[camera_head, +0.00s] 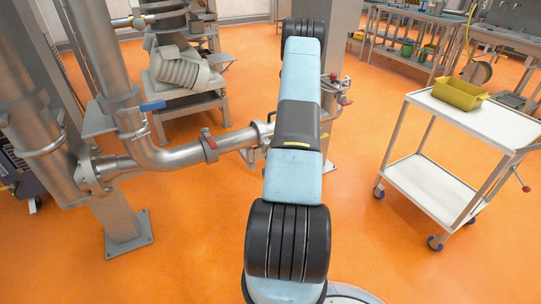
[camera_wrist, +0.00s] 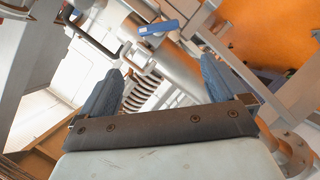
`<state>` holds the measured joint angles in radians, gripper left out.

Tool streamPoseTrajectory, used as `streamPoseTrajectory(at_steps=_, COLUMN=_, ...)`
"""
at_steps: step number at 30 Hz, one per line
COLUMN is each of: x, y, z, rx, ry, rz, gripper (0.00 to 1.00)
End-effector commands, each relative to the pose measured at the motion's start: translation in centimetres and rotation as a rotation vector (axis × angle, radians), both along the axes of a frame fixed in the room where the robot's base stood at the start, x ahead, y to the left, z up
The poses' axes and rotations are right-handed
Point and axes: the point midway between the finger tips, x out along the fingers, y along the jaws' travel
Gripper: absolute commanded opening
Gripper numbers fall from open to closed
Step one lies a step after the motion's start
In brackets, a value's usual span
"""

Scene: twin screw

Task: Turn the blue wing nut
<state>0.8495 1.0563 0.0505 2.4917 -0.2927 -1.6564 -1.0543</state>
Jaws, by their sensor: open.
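The blue wing nut (camera_head: 152,106) shows in the head view as a flat blue bar on the side of the upright steel pipe at left, above the pipe's bend. In the wrist view a blue bar (camera_wrist: 158,27), apparently the same part, lies near the top, beyond the fingertips. My gripper (camera_wrist: 161,65) is open and empty, with its two dark blue fingers spread wide. The fingers and the blue bar look apart. In the head view my arm stretches forward to the right of the pipes, and the gripper itself cannot be made out.
Steel pipes (camera_head: 180,157) with a red handle (camera_head: 208,138) run across the left and middle. Another red handle (camera_head: 343,90) is right of my arm. A white cart (camera_head: 490,122) with a yellow bin (camera_head: 459,94) stands at right. Orange floor between cart and arm is clear.

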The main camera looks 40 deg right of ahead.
Motion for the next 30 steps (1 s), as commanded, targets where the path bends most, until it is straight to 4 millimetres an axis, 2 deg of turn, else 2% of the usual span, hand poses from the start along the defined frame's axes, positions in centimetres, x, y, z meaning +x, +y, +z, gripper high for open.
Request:
streamPoseTrajectory(at_steps=1, x=-0.7, y=0.0, z=-0.7, rx=-0.004, ry=-0.005, rz=-0.012, gripper=0.98)
streamPoseTrajectory(at_steps=6, x=-1.9, y=-0.1, z=-1.6, rx=-0.028, ry=-0.023, rz=-0.029, gripper=0.98)
streamPoseTrajectory(at_steps=11, x=-1.6, y=-0.4, z=-1.8, rx=-0.035, ry=-0.029, rz=-0.032, gripper=0.98)
streamPoseTrajectory(at_steps=14, x=-0.7, y=-1.0, z=-2.0, rx=-0.036, ry=-0.028, rz=-0.032, gripper=0.98)
streamPoseTrajectory(at_steps=30, x=6.9, y=-5.6, z=-4.3, rx=-0.035, ry=-0.028, rz=-0.031, gripper=0.98)
